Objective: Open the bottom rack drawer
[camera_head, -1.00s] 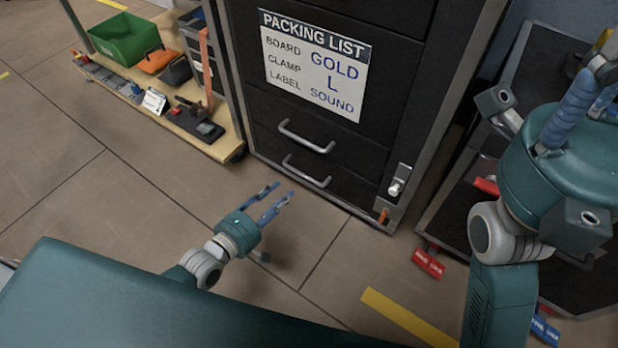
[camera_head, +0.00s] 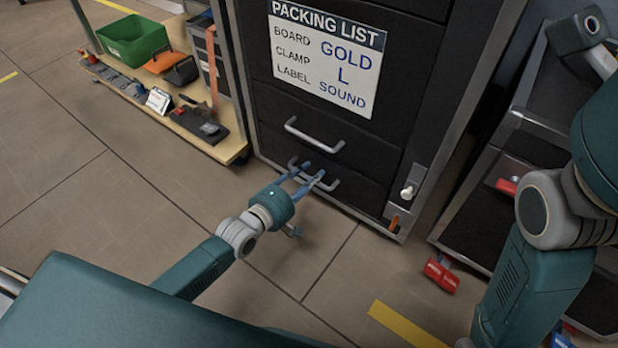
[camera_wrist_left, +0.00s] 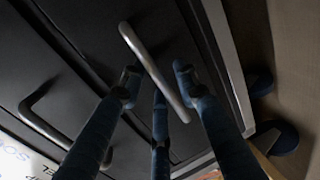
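The bottom rack drawer (camera_head: 352,192) is a dark panel low on the rack and looks closed. Its grey bar handle (camera_head: 331,184) is partly hidden by my left gripper (camera_head: 304,178). In the left wrist view the same handle (camera_wrist_left: 150,62) crosses between the fingers of my left gripper (camera_wrist_left: 155,80). The blue fingers are spread apart around the bar; I cannot tell whether they touch it. My right arm is at the right of the head view, with its fingers outside the picture.
Another drawer handle (camera_head: 314,138) sits just above, and it shows at the left in the wrist view (camera_wrist_left: 45,122). A white-knobbed latch (camera_head: 410,186) is on the rack's right edge. A low wooden shelf (camera_head: 225,150) stands to the left.

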